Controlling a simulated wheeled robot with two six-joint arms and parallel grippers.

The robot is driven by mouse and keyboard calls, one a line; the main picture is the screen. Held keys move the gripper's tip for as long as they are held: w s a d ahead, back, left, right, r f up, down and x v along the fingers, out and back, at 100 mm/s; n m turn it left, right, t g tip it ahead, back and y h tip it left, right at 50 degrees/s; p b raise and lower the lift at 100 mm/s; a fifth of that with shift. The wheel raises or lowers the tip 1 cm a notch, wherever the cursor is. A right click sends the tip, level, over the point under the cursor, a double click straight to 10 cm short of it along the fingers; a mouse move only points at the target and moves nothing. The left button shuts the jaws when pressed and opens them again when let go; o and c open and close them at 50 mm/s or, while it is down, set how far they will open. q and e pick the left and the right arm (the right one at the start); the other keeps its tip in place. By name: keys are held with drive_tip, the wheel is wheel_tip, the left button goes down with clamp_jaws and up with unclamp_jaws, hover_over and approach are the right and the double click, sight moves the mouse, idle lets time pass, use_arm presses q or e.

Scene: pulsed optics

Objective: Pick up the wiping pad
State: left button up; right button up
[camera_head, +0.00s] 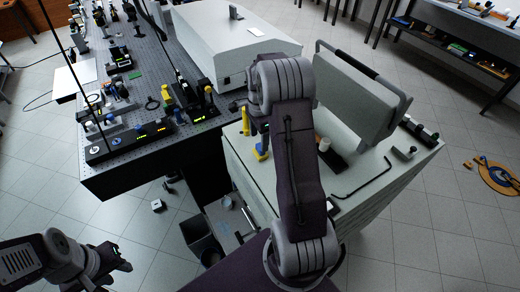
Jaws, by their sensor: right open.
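I cannot pick out the wiping pad for certain; it may be small or hidden behind my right arm. My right gripper (258,128) hangs over the left part of the pale cabinet top (240,167), partly covered by its own arm; it is open. A yellow piece with a blue base (261,152) stands on the cabinet top just below it in the picture, and a tall yellow piece (245,121) is beside it. My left gripper (120,264) is low at the bottom left, over the floor, away from the cabinet; its jaw opening is unclear.
The cabinet top also bears a large grey panel case (355,92), a white cylinder (325,144) and a black hex key (362,182). A dark optical table (130,165) with several instruments and a big pale box (225,40) stand behind left. An open bin (205,247) is below.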

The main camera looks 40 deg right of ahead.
sight(259, 147)
drive_tip(key=shift+d+f, duration=0.1)
drive_tip(key=shift+f, duration=0.05)
drive_tip(key=shift+f+p, duration=0.3)
drive_tip(key=shift+f, duration=0.05)
drive_tip(key=f, duration=0.1)
drive_tip(key=f+p, duration=0.1)
drive_tip(key=f, duration=0.2)
drive_tip(key=shift+s+a, duration=0.15)
drive_tip(key=shift+a, duration=0.1)
drive_tip(key=shift+d+f, duration=0.1)
drive_tip(key=shift+f, duration=0.1)
drive_tip(key=c, duration=1.1)
drive_tip(key=shift+c, duration=0.2)
drive_tip(key=shift+r, duration=0.1)
